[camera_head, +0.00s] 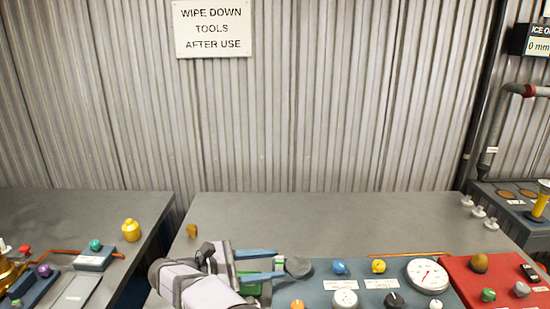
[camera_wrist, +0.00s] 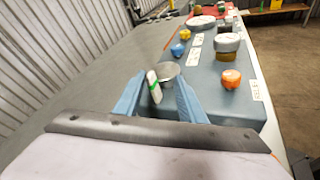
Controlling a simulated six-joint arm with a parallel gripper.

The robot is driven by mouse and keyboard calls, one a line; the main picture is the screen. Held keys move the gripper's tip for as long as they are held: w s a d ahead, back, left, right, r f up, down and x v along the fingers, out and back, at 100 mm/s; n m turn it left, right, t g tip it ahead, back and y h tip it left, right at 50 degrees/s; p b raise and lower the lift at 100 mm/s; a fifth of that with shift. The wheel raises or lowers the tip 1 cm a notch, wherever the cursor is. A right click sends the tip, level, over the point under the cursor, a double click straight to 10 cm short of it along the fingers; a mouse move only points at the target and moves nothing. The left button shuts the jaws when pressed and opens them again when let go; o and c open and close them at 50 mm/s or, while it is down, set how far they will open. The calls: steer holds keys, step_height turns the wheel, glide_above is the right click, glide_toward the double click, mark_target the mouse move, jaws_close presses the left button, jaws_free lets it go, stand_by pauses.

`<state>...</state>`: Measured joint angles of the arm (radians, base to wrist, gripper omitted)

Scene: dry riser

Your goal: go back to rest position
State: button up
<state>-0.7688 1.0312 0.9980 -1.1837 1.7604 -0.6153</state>
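My gripper (camera_head: 280,264) is low over the near table, at the left end of a blue-grey panel (camera_head: 325,288). Its two blue fingers stand apart, and they also show in the wrist view (camera_wrist: 160,84). A small white piece with a green band (camera_wrist: 154,87) shows between the fingers, nearer the left one; I see no finger closed on it. A grey round disc (camera_wrist: 168,72) is just beyond the fingertips, and it also shows in the head view (camera_head: 298,266). Whether the fingers touch the panel is unclear.
The panel carries a blue knob (camera_head: 340,267), a yellow knob (camera_head: 379,266), an orange knob (camera_head: 297,304) and a white dial (camera_head: 427,276). A red panel (camera_head: 470,275) adjoins at right. The table (camera_head: 330,225) behind is mostly clear, before a corrugated wall (camera_head: 300,100). Another table (camera_head: 70,210) stands left.

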steer(key=w+d+r+m+t+y+p, duration=0.1)
steer(key=w+d+r+m+y+p, duration=0.2)
steer(key=d+r+m+y, duration=0.8)
steer(key=s+d+f+m+g+p, duration=0.1)
steer(key=s+d, duration=0.1)
steer(key=s, duration=0.2)
steer(key=s+d+f+m+g+p, duration=0.1)
steer(key=s+d+f, duration=0.1)
steer(key=s, duration=0.3)
steer(key=s+d+f+m+g+p, duration=0.1)
steer(key=s+d+f, duration=0.1)
steer(key=s, duration=0.2)
steer(key=shift+s+d+f+m+g, duration=0.25)
steer(key=shift+s+d+m+g, duration=0.1)
steer(key=shift+d+m+g, duration=0.05)
steer(key=s+f+m+g+y, duration=0.1)
steer(key=s+f, duration=0.1)
steer(key=s, duration=0.3)
steer(key=s+f+m+g+y+p, duration=0.1)
steer(key=s+f, duration=0.2)
steer(key=s, duration=0.3)
steer(key=s+a+f+m+g+p, duration=0.1)
steer(key=s+f, duration=0.2)
steer(key=s, duration=0.3)
steer(key=shift+s+y, duration=0.25)
steer(key=shift+y, duration=0.15)
